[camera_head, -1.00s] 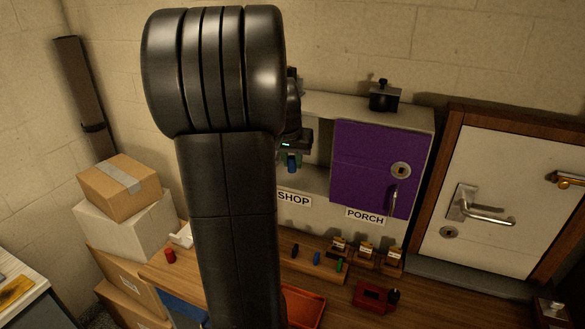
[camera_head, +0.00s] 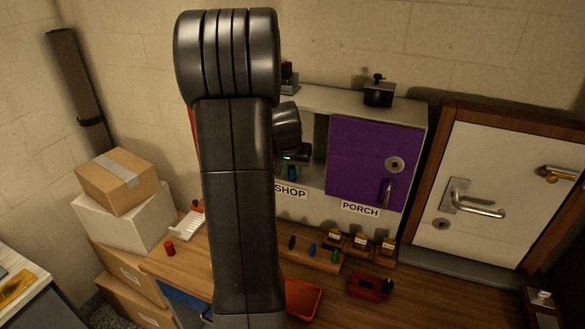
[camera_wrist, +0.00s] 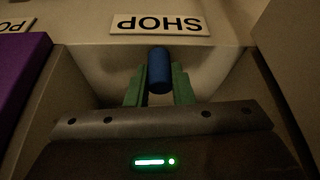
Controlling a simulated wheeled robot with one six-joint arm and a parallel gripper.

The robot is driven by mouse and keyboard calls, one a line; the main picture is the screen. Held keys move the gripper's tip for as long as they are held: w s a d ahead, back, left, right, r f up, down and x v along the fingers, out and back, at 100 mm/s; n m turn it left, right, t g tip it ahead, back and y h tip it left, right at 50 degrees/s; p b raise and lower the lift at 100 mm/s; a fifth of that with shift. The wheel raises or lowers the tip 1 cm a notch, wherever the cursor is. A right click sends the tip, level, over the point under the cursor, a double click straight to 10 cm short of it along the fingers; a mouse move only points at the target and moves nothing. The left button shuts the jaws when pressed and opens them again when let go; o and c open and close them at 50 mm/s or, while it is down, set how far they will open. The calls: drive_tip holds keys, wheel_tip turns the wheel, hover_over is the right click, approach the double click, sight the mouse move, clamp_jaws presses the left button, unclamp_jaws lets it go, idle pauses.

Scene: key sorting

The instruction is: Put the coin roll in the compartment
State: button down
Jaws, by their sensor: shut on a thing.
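My gripper (camera_wrist: 159,88) is shut on a blue coin roll (camera_wrist: 159,70), held between its green fingers in the wrist view. In the head view the blue coin roll (camera_head: 292,172) shows just below my gripper (camera_head: 292,167), at the open compartment above the SHOP label (camera_head: 290,191). In the wrist view the SHOP label (camera_wrist: 158,25) appears upside down, beyond the roll. The compartment's pale inner surface (camera_wrist: 105,72) lies around and beneath the fingers. Whether the roll touches the compartment floor cannot be told. My arm hides the left part of the cabinet.
A purple door (camera_head: 368,160) closes the PORCH compartment right of the opening; it also edges the wrist view (camera_wrist: 20,75). A black clamp-like object (camera_head: 379,92) stands on the cabinet top. Below are a red tray (camera_head: 303,298), a red device (camera_head: 369,287) and a red cylinder (camera_head: 169,248).

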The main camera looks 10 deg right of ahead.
drive_tip(key=shift+f, duration=0.15)
drive_tip(key=c, duration=1.3)
unclamp_jaws()
drive_tip(key=shift+o, duration=0.2)
drive_tip(key=shift+r, duration=0.35)
drive_tip(key=b+v, duration=0.1)
drive_tip(key=v, duration=1)
drive_tip(key=shift+s+r, duration=0.2)
drive_tip(key=shift+r, duration=0.1)
drive_tip(key=shift+a, duration=0.1)
